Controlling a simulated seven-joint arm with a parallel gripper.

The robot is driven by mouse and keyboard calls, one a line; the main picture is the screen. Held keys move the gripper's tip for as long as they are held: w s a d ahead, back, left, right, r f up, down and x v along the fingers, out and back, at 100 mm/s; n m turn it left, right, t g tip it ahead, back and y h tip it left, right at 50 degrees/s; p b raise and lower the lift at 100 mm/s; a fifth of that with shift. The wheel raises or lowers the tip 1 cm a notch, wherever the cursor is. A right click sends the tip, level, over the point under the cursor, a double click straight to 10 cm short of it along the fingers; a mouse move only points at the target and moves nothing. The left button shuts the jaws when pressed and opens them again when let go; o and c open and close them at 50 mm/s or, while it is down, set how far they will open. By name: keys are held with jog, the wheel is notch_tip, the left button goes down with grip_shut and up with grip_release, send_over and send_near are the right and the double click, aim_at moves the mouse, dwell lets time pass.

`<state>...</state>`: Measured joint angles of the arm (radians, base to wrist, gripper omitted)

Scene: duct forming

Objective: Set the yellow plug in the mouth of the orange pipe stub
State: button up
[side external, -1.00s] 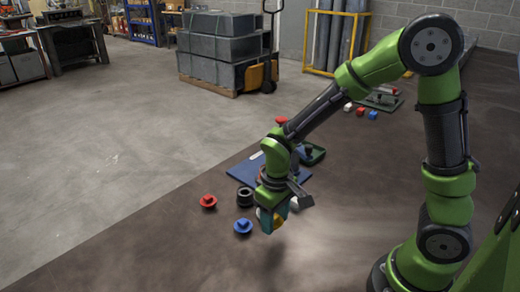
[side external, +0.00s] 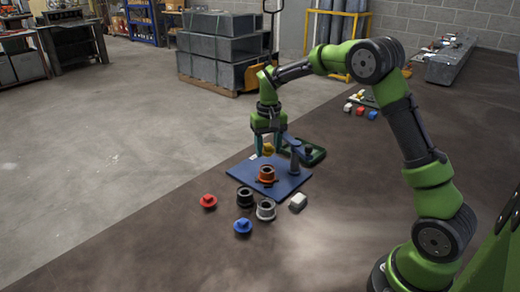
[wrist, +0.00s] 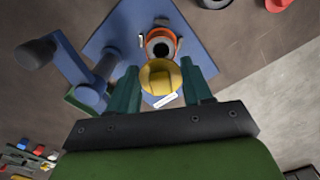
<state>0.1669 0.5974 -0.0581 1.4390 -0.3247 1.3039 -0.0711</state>
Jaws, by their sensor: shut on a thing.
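The yellow plug (side external: 268,149) is held between the teal fingers of my gripper (side external: 267,154), which points down. The gripper is shut on it, above the blue board. The orange pipe stub (side external: 267,174) stands upright on the blue board (side external: 287,187), below the plug and apart from it in the side view. In the wrist view the plug (wrist: 160,80) sits between the fingertips (wrist: 160,72). The orange stub (wrist: 162,44) shows just beyond it, its round mouth open and partly covered by the plug. The plug's underside is hidden.
A blue post with an arm (side external: 293,155) rises from the board's right side, close to my gripper. A green tray (side external: 317,153) lies behind. A black ring (side external: 245,197), grey ring (side external: 266,210), white block (side external: 298,201), red plug (side external: 209,201) and blue plug (side external: 243,226) stand in front.

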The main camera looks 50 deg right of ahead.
aim_at(268, 156)
jog(key=shift+f, duration=2.6)
jog(key=o, duration=1.1)
jog(key=shift+r, duration=0.15)
jog(key=shift+r, duration=3.4)
